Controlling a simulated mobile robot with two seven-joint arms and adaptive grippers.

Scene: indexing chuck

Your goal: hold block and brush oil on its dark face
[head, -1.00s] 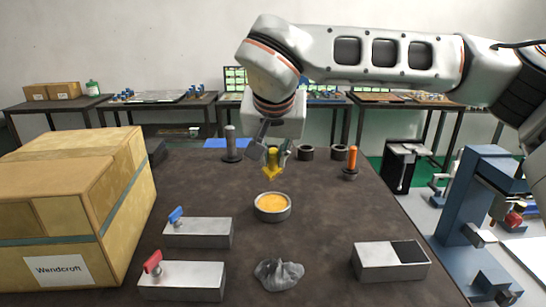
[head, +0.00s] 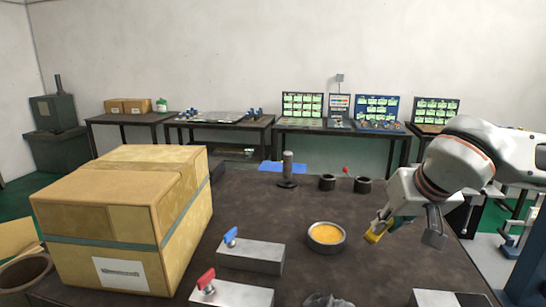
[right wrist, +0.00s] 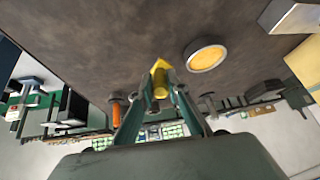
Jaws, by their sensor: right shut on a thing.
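My right gripper (head: 392,226) is shut on a yellow-tipped brush (head: 377,233), held above the table to the right of the round oil dish (head: 326,236). In the right wrist view the brush (right wrist: 160,78) sits between the fingertips, and the oil dish (right wrist: 205,55) lies to its right, apart from it. The pale metal block (head: 447,298) is cut off by the bottom edge of the head view, so little of its dark face shows. My left gripper is not in view.
A large cardboard box (head: 120,215) stands on the left of the table. A dark post (head: 288,170) and two dark rings stand at the back. Crumpled grey cloth (head: 327,301) is at the bottom edge.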

